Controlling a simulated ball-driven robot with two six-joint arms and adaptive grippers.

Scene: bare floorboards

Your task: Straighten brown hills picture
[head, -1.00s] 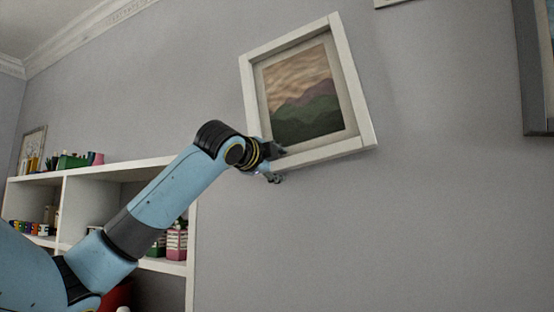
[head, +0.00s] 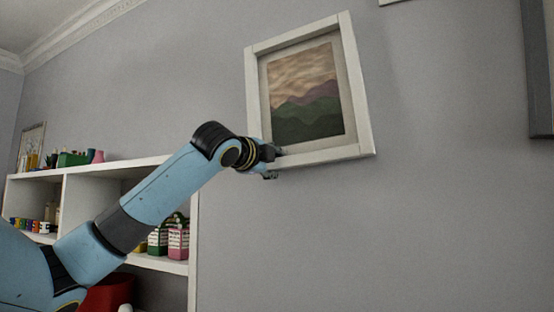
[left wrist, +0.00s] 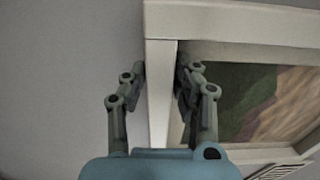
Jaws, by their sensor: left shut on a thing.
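The brown hills picture (head: 306,101) hangs on the grey wall in a white frame (head: 363,95), under a brownish sky. The frame is slightly tilted in the head view. My left gripper (head: 272,163) is at its lower left corner, shut on the frame. In the left wrist view the two fingers of my left gripper (left wrist: 162,88) stand on either side of a white frame bar (left wrist: 163,110), and part of the picture (left wrist: 275,105) shows at right. The gripper covers the frame's lower left corner in the head view. My right gripper is not in view.
A white shelf unit (head: 196,240) stands at the left below the picture, with pots, boxes and a small framed picture (head: 33,141) on it. Another dark frame (head: 538,70) hangs at the far right.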

